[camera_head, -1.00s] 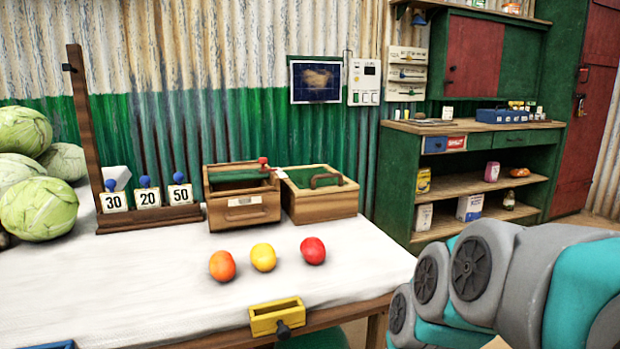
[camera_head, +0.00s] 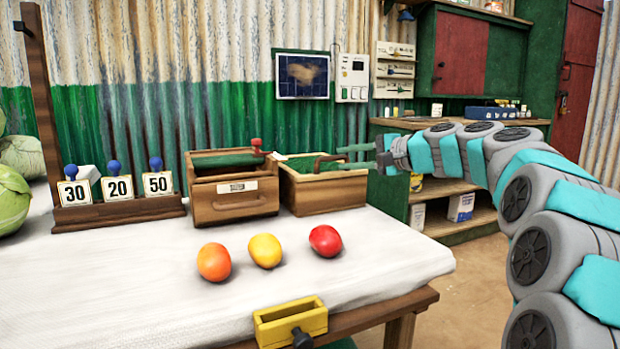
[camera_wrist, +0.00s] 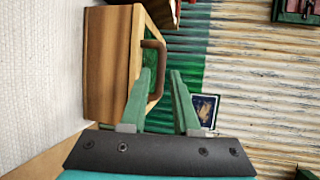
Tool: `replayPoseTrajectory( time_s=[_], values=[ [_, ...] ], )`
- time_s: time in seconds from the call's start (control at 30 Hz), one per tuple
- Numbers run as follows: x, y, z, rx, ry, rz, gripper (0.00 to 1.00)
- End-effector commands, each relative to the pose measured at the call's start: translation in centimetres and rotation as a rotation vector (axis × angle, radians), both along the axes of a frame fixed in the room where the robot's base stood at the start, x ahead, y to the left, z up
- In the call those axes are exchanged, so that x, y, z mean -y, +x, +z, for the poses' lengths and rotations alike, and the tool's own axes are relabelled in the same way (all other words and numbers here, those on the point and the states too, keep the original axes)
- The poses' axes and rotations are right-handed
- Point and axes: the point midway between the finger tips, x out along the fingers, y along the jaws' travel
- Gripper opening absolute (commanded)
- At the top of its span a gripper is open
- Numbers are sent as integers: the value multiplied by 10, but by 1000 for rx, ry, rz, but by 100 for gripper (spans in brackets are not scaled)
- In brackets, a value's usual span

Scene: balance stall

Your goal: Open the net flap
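The wooden box (camera_head: 325,195) at the right end of the bench has a green net flap (camera_head: 301,165) lying flat across its top, with a brown curved handle (camera_head: 320,161) on it. My gripper (camera_head: 341,157) reaches in from the right, its two green fingers apart, at the handle. In the wrist view the handle (camera_wrist: 161,62) shows between and just beyond the open fingertips (camera_wrist: 161,72), with the box's wooden side (camera_wrist: 105,60) to the left. Whether a finger touches the handle is unclear.
Orange (camera_head: 214,262), yellow (camera_head: 265,250) and red (camera_head: 325,241) balls lie in front. A number rack (camera_head: 120,210) stands farther left. The bench's right front is clear.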

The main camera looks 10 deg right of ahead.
Motion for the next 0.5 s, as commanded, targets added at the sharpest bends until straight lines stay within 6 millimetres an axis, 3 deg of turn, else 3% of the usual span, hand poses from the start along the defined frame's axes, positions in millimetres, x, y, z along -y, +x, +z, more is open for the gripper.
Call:
replayPoseTrajectory(
  time_s=[0.03, 0.17, 0.5],
  values=[
    [5, 3, -7, 8, 11, -9, 30],
    [9, 9, -6, 18, 26, -19, 30],
    [-21, 43, -14, 16, 25, -18, 30]
  ],
)
